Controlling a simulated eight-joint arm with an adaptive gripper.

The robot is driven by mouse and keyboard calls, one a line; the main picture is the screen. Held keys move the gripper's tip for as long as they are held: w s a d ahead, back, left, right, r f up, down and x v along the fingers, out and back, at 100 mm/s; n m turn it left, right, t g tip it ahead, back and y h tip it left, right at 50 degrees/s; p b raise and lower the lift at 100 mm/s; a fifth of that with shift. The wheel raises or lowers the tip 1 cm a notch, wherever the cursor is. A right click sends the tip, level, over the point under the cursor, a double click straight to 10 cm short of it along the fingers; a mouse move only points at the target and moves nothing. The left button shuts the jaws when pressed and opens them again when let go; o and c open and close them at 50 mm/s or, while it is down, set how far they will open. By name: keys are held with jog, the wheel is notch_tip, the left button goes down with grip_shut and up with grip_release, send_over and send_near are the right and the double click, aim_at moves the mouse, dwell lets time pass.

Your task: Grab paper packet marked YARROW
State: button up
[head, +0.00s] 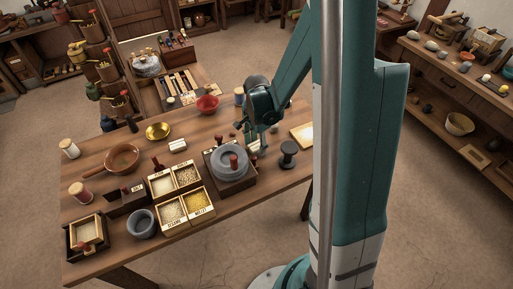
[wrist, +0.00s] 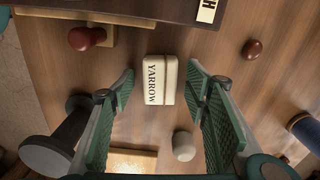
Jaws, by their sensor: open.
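The paper packet marked YARROW (wrist: 153,82) is a small cream block with dark lettering, lying on the wooden table in the wrist view. My gripper (wrist: 160,72) is open, its green-padded fingers on either side of the packet with a gap on both sides. Nothing is held between them. In the head view my gripper (head: 255,140) is low over the table behind the round stone quern (head: 230,165). The arm and fingers partly cover that spot there, so the packet is hard to make out.
A dark spool (wrist: 55,150) stands near the left finger. A pale rounded thing (wrist: 183,146) lies between the fingers, nearer my wrist. A brown knob-like thing (wrist: 253,48) lies to the right. A red-brown knob (wrist: 88,38) is upper left. Bare wood surrounds the packet.

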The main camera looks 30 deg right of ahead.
aim_at(257, 145)
dwell(0.3)
jog(key=c, duration=0.9)
jog(key=shift+r, duration=0.15)
notch_tip(257, 145, up, 10)
jog(key=p, duration=0.2)
jog(key=shift+p, duration=0.3)
dwell(0.4)
